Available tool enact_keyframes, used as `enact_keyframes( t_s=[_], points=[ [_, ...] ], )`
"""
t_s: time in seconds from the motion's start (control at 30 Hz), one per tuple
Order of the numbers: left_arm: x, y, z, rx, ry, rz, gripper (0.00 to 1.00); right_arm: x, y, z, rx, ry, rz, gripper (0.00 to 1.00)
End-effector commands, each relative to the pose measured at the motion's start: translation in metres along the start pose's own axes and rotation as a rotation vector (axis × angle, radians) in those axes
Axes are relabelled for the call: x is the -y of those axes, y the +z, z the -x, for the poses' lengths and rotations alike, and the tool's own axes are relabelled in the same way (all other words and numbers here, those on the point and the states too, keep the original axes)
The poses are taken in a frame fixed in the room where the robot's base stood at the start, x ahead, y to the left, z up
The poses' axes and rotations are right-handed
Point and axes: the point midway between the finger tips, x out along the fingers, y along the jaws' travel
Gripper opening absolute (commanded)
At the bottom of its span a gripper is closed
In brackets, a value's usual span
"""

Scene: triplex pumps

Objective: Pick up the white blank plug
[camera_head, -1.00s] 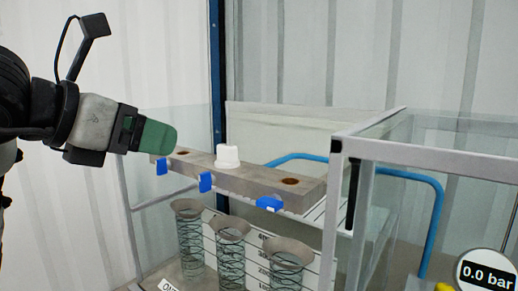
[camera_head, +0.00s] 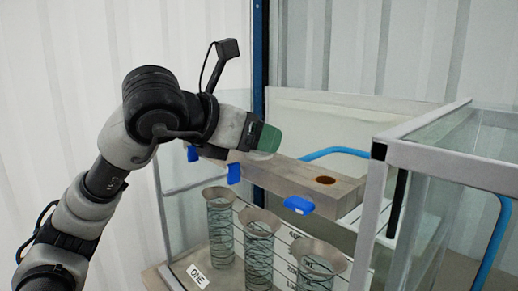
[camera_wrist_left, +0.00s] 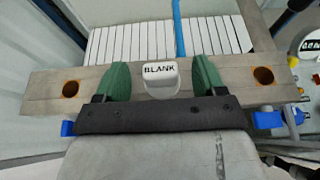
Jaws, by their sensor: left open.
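The white blank plug (camera_wrist_left: 160,80), marked "BLANK", stands on the grey bar (camera_wrist_left: 45,92) between two open holes in the left wrist view. My left gripper (camera_wrist_left: 160,79) is open, with one green finger on each side of the plug and a visible gap to each. In the head view my left gripper (camera_head: 266,142) is over the middle of the bar (camera_head: 285,178) and hides the plug. My right gripper is not in view.
Several blue tabs, one of them at the bar's front (camera_head: 299,205), stick out from the bar. Wire-wrapped cylinders (camera_head: 259,250) stand below it. A glass tank with a grey frame (camera_head: 430,156) stands close on the right. A blue pipe (camera_head: 335,152) runs behind.

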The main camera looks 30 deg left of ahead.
Motion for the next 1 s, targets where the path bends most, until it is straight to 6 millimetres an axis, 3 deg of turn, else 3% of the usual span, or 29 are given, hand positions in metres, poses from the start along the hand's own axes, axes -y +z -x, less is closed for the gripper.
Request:
enact_keyframes(
  t_s=[0.13, 0.37, 0.73, 1.0],
  points=[
    [0.0001, 0.0006, -0.0145, -0.001, -0.001, 0.0, 0.7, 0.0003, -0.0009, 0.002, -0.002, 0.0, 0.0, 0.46],
    [-0.0001, 0.0004, -0.0161, 0.001, 0.0, 0.0, 0.7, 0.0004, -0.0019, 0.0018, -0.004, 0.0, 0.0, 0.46],
    [-0.0001, 0.0004, -0.0158, 0.001, 0.0, 0.0, 0.17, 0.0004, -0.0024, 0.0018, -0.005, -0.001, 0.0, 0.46],
    [-0.0001, 0.0021, -0.0151, 0.002, 0.0, 0.0, 0.17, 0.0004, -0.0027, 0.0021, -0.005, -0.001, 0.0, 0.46]
  ],
)
